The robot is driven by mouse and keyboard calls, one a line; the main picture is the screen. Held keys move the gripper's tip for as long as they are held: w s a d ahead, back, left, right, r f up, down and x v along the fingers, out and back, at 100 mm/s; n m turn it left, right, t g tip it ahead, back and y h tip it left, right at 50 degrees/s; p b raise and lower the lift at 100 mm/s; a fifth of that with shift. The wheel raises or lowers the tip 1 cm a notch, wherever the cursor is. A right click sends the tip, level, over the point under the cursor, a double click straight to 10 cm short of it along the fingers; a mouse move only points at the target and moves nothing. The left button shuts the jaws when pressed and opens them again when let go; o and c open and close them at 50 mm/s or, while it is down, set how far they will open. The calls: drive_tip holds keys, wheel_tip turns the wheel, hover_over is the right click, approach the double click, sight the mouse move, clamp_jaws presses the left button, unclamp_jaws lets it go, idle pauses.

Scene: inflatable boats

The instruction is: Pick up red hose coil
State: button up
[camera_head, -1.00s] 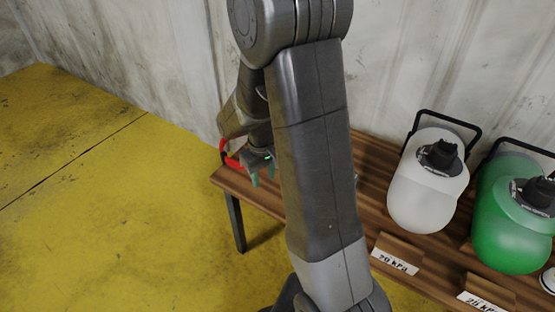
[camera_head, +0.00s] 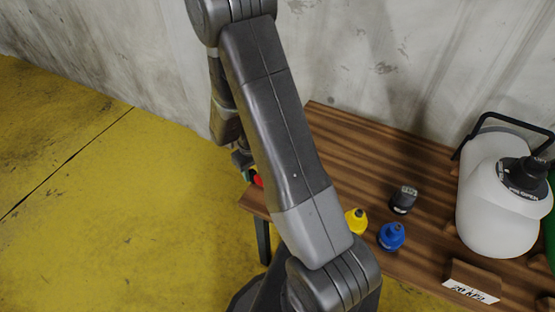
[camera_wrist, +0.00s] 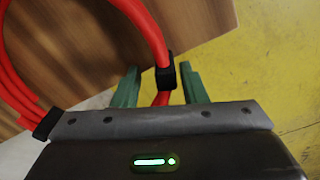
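The red hose coil (camera_wrist: 152,32) lies over the wooden bench top in the wrist view, with black bands around its strands. In the head view only a small red bit of it (camera_head: 258,181) shows at the bench's left end, behind my arm. My gripper (camera_wrist: 160,84) has its two green fingers apart, one on each side of a red strand and a black band (camera_wrist: 168,75). The band is close to the right finger, with a gap to the left one. In the head view my gripper is mostly hidden by my arm.
The wooden bench (camera_head: 345,150) stands along a pale wall. On it are a yellow-topped bottle (camera_head: 355,221), a blue one (camera_head: 391,236), a black one (camera_head: 404,200) and a white container (camera_head: 495,210) behind a label (camera_head: 471,289). The yellow floor (camera_head: 110,220) at left is clear.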

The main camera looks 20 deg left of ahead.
drive_tip(key=shift+f, duration=0.25)
clamp_jaws()
drive_tip(key=shift+r, duration=0.15)
